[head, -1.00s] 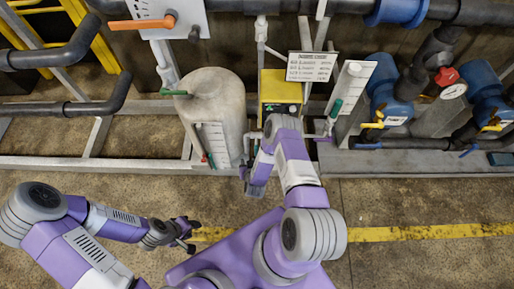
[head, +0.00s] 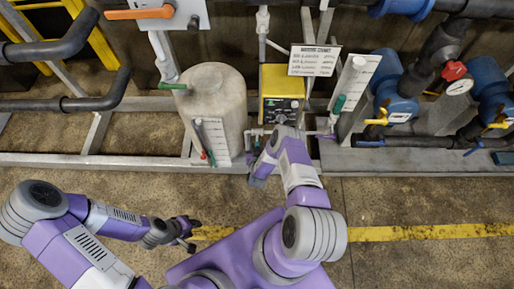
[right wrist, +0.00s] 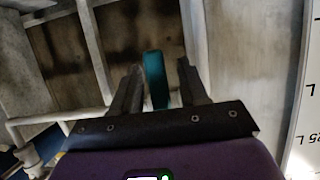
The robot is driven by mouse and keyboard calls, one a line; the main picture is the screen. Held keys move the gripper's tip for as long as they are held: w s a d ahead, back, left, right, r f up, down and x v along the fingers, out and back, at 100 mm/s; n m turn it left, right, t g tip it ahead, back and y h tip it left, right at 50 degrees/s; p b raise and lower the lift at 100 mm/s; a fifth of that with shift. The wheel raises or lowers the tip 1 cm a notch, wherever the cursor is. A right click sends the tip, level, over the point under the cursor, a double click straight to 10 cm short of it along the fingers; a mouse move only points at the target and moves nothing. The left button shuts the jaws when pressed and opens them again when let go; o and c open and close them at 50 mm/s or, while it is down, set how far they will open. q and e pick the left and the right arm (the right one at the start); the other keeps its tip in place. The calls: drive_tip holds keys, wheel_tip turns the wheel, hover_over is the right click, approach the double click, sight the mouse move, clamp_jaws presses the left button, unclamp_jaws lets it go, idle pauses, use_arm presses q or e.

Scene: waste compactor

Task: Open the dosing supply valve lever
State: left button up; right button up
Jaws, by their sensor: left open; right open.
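A teal lever (right wrist: 155,88) stands upright in the right wrist view, between the fingers of my right gripper (right wrist: 160,70). The fingers are open, with a gap visible on either side of it. In the head view my right gripper (head: 262,168) is low in front of the yellow dosing pump (head: 282,94), right of the pale tank (head: 213,103). There my own arm hides part of the pipework, and I cannot tell this lever clearly. My left gripper (head: 188,235) is open and empty above the floor at lower left.
A metal frame rail (head: 120,162) runs along the front. The floor before it is clear.

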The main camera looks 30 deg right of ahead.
clamp_jaws()
drive_tip(key=shift+s, duration=0.1)
idle(0.3)
